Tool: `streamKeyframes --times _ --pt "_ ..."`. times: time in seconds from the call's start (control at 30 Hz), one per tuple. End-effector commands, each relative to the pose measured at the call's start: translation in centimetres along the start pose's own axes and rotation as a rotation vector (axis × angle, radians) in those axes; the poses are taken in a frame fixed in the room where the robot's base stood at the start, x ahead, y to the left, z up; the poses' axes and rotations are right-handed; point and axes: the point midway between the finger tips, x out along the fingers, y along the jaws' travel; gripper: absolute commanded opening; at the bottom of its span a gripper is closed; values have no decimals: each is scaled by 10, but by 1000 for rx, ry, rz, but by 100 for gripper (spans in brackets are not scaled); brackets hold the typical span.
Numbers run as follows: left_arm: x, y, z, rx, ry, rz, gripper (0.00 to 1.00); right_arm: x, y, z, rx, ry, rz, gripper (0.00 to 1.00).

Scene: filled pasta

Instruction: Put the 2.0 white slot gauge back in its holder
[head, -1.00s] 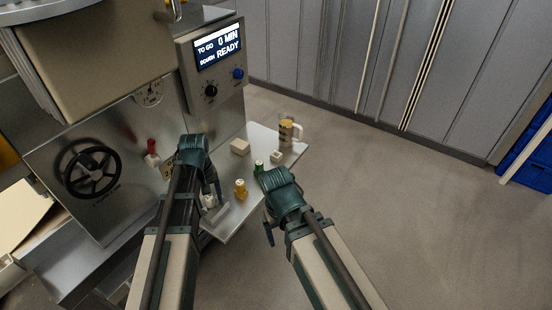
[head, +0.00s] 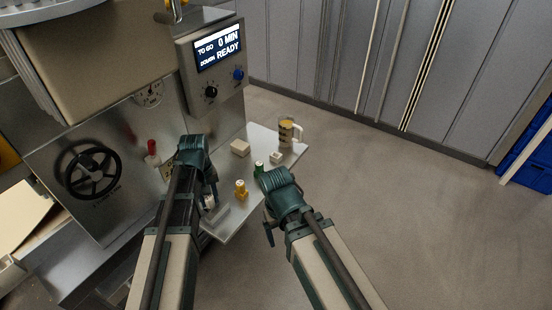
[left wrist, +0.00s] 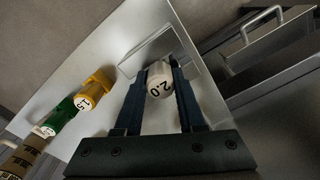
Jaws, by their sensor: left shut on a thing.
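The white 2.0 slot gauge (left wrist: 158,84) is between the fingers of my left gripper (left wrist: 160,76), its round numbered end facing the left wrist camera. In the head view my left gripper (head: 211,194) is over the near part of the metal shelf, with the white gauge (head: 209,203) partly hidden by it. A pale grey block (left wrist: 147,54), perhaps the holder, lies just beyond the gauge. Whether the gauge touches or enters it cannot be told. My right gripper (head: 268,234) is off the shelf's right side, its jaw opening unclear.
On the shelf (head: 232,229) stand a yellow gauge (head: 241,190) and a green one (head: 258,170); a pale block (head: 240,148), a small white piece (head: 276,158) and a mug (head: 288,133) are farther back. The machine's panel (head: 212,62) rises at the left.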

Motion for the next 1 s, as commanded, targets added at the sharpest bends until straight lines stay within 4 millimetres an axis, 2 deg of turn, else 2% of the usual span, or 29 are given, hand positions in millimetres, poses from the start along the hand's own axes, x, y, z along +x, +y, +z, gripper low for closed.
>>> streamKeyframes --times 1.0 --pt "-10 0 0 0 0 0 0 -10 1 1 0 0 0 88"
